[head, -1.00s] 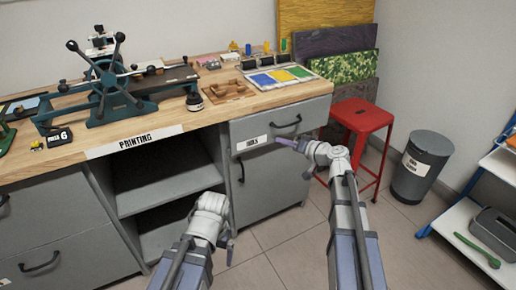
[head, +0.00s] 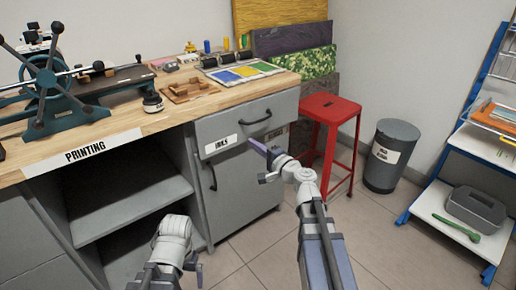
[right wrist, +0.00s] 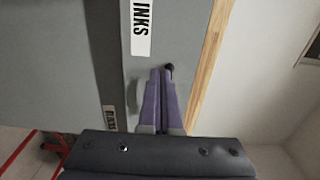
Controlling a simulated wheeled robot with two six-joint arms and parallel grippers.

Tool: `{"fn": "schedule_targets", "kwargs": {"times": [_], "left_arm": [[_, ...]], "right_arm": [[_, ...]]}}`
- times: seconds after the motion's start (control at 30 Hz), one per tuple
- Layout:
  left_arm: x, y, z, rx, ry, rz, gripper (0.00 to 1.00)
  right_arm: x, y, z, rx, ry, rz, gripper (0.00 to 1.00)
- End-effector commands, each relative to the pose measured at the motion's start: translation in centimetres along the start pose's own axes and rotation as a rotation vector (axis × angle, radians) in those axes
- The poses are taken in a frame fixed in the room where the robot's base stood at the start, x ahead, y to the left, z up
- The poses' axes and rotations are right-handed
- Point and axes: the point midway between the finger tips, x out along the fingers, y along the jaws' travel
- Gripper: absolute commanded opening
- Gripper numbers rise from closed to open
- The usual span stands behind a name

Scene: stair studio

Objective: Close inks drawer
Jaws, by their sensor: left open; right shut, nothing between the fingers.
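My right gripper (head: 252,145) is shut and empty in front of the drawer's lower edge, below the handle. In the right wrist view its fingers (right wrist: 163,75) point at the drawer front (right wrist: 190,50) and partly cover the handle; contact is unclear. My left gripper (head: 194,268) is open and low, in front of the open shelf.
A cupboard door (head: 235,190) is below the drawer. A red stool (head: 330,110) and grey bin (head: 390,155) stand to the right, before a blue-framed rack (head: 450,215). Some floor is clear.

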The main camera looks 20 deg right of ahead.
Motion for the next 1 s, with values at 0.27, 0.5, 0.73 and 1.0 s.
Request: {"fn": "schedule_targets", "kwargs": {"times": [0.27,0.5,0.73,1.0], "left_arm": [[0.0,0.0,0.0,0.0,0.0,0.0,1.0],[0.0,0.0,0.0,0.0,0.0,0.0,1.0],[0.0,0.0,0.0,0.0,0.0,0.0,1.0],[0.0,0.0,0.0,0.0,0.0,0.0,1.0]], "right_arm": [[6.0,0.0,-0.1,-0.001,-0.002,0.0,0.0],[8.7,0.0,0.0,-0.001,-0.001,0.0,0.0],[9.4,0.0,0.0,-0.002,0.0,0.0,0.0],[9.3,0.0,0.0,-0.002,0.0,0.0,0.0]]}}
